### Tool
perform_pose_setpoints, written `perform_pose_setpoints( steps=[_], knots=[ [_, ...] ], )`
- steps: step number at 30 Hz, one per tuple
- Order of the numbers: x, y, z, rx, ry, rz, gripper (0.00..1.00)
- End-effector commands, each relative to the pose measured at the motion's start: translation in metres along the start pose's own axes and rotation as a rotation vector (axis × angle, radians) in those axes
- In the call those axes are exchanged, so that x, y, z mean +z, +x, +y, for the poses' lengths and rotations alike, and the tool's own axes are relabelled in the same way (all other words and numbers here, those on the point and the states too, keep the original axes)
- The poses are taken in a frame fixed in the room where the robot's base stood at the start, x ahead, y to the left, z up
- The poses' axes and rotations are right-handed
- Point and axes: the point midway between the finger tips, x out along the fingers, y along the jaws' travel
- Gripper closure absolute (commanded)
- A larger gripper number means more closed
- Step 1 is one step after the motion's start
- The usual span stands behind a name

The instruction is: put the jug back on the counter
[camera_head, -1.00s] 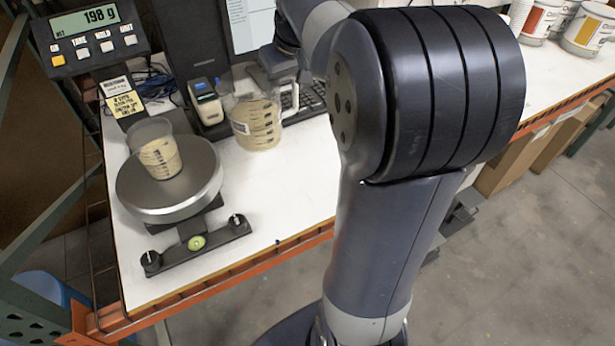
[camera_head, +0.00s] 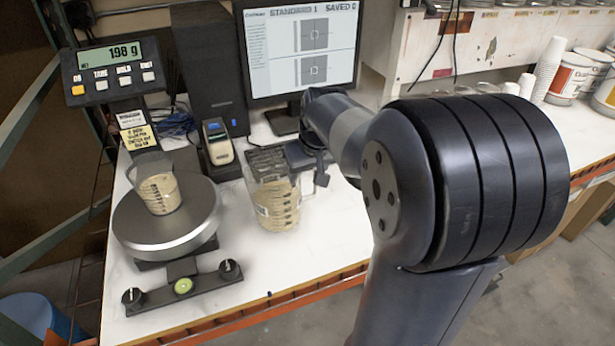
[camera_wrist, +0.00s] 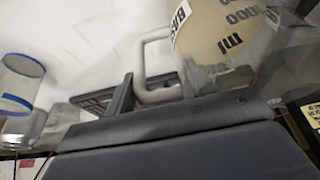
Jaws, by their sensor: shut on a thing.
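The jug (camera_head: 276,204) is a clear, dark-marked vessel with beige liquid in it, over the white counter (camera_head: 240,262) to the right of the scale. My gripper (camera_head: 312,164) is at the jug's right side and shut on its handle. The wrist view shows the jug (camera_wrist: 222,32) with "1000 ml" printing and its pale handle (camera_wrist: 146,62) close to my dark gripper. The handle is partly hidden there. I cannot tell whether the jug's base touches the counter.
A scale (camera_head: 166,237) reading 198 g carries a cup (camera_head: 158,192) of beige liquid. A small handheld device (camera_head: 217,143), a computer tower (camera_head: 208,75) and a monitor (camera_head: 300,45) stand behind. Counter in front of the jug is clear.

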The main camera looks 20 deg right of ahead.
Motion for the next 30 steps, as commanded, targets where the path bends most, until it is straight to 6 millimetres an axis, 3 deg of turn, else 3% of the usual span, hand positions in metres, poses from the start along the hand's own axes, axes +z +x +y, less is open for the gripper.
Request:
perform_pose_setpoints(
  steps=[4, 16, 17, 24, 30],
  knots=[
    [0.004, 0.011, 0.000, 0.000, 0.001, 0.002, 1.00],
    [0.006, 0.016, 0.000, 0.000, 0.001, 0.004, 1.00],
    [0.006, 0.016, 0.000, 0.000, 0.000, 0.001, 0.45],
    [0.006, 0.016, 0.000, 0.000, 0.000, 0.001, 0.26],
    [0.006, 0.016, 0.000, 0.000, 0.000, 0.001, 0.26]
  ],
)
